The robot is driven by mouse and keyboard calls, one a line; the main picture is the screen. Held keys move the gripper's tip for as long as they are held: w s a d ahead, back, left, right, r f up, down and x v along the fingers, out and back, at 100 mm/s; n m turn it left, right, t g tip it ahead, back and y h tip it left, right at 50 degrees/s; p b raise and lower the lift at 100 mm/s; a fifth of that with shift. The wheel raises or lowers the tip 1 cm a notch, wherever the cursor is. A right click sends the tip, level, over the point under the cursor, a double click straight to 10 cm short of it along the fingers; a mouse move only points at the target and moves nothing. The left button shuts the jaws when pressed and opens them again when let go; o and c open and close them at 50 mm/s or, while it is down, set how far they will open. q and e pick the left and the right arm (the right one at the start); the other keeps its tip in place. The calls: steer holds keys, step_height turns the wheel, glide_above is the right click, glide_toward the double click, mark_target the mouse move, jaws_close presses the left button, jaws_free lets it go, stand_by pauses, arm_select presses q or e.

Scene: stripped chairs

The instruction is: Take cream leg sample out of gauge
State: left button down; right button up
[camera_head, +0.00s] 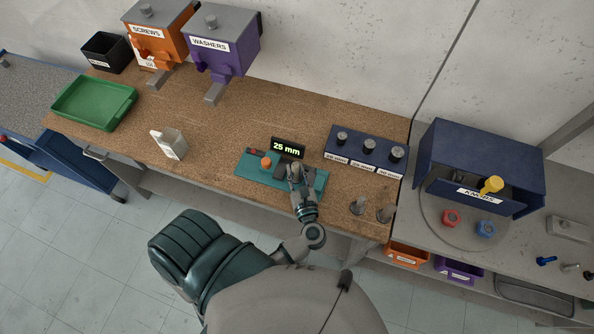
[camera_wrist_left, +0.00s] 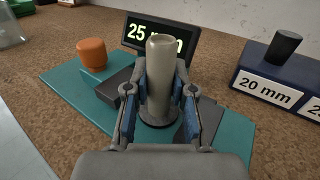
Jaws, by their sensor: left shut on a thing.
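The gauge (camera_head: 252,179) is a teal plate with an orange knob (camera_head: 266,162) and a black display (camera_head: 288,147) reading "25 mm"; its base also shows in the left wrist view (camera_wrist_left: 80,84). The cream leg sample (camera_wrist_left: 160,70) stands upright on the gauge, its lower end at a dark round seat. My left gripper (camera_head: 296,172) reaches over the gauge, and in the wrist view its fingers (camera_wrist_left: 160,90) are shut on the sample from both sides. In the head view the gripper mostly hides the sample. My right gripper is not in view.
Right of the gauge is a blue block (camera_head: 340,157) with three dark-topped pegs and size labels. Metal pieces (camera_head: 358,206) stand near the bench's front right. A pale container (camera_head: 170,145) and a green tray (camera_head: 95,121) are left. Bench between container and gauge is clear.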

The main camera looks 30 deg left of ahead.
arm_select(q)
steer(key=c, duration=0.9)
jaws_free()
steer(key=shift+s+d, duration=0.2)
steer(key=shift+d, duration=0.05)
steer(key=v, duration=0.7)
steer(key=shift+f, duration=0.1)
